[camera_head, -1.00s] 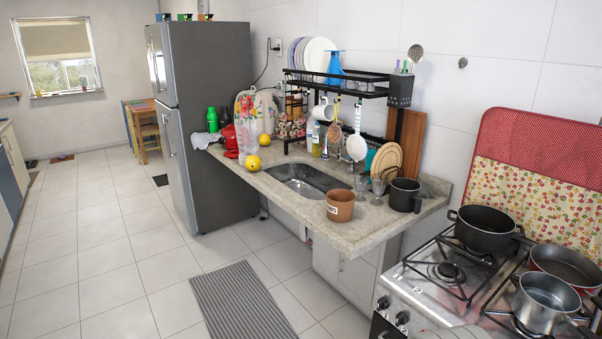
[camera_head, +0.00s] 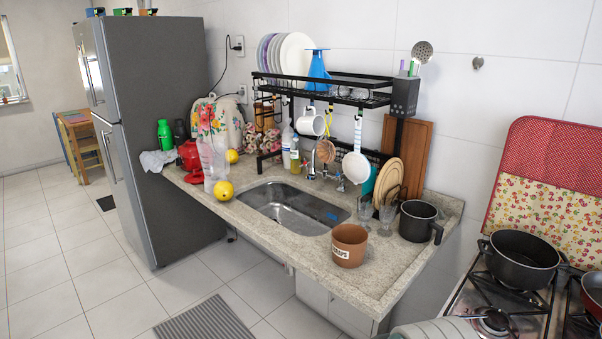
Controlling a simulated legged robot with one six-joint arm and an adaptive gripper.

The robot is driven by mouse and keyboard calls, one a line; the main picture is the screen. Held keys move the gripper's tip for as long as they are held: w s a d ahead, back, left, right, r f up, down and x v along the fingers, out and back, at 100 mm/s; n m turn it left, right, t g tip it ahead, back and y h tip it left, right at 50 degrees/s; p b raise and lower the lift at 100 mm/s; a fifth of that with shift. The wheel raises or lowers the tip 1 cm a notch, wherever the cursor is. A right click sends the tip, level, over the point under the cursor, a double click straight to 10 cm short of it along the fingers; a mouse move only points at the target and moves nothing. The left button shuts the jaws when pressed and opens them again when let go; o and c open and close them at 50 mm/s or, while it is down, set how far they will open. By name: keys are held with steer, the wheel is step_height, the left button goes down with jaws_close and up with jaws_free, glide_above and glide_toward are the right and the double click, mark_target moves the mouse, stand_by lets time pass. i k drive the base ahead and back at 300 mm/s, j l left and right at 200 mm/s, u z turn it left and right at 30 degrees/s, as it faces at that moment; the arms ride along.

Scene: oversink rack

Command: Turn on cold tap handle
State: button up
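The tap (camera_head: 311,163) stands behind the sink (camera_head: 285,208) at its back edge, under the black rack. A small handle (camera_head: 340,182) with a blue part shows to the right of the spout. Hanging utensils partly cover the tap, and I cannot make out which handle is the cold one by its marking. A grey rounded part of my own arm shows at the bottom right edge. My gripper is not in view.
The black rack (camera_head: 335,94) holds plates, with a white mug and strainer hanging below. A terracotta pot (camera_head: 348,245), glasses and a black pot (camera_head: 419,221) stand right of the sink. The stove (camera_head: 500,310) is at right.

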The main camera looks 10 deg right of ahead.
mark_target(339, 175)
steer(key=i+j+u, duration=0.2)
steer(key=i, duration=0.25)
steer(key=i+u, duration=0.25)
steer(key=i, duration=0.25)
steer(key=i+z, duration=0.25)
steer(key=z, duration=0.15)
steer(key=i+j+z, duration=0.25)
steer(key=z, duration=0.15)
steer(key=i+j+z, duration=0.2)
steer(key=z, duration=0.25)
steer(key=i+j+z, duration=0.25)
steer(key=z, duration=0.15)
steer(key=j, duration=0.1)
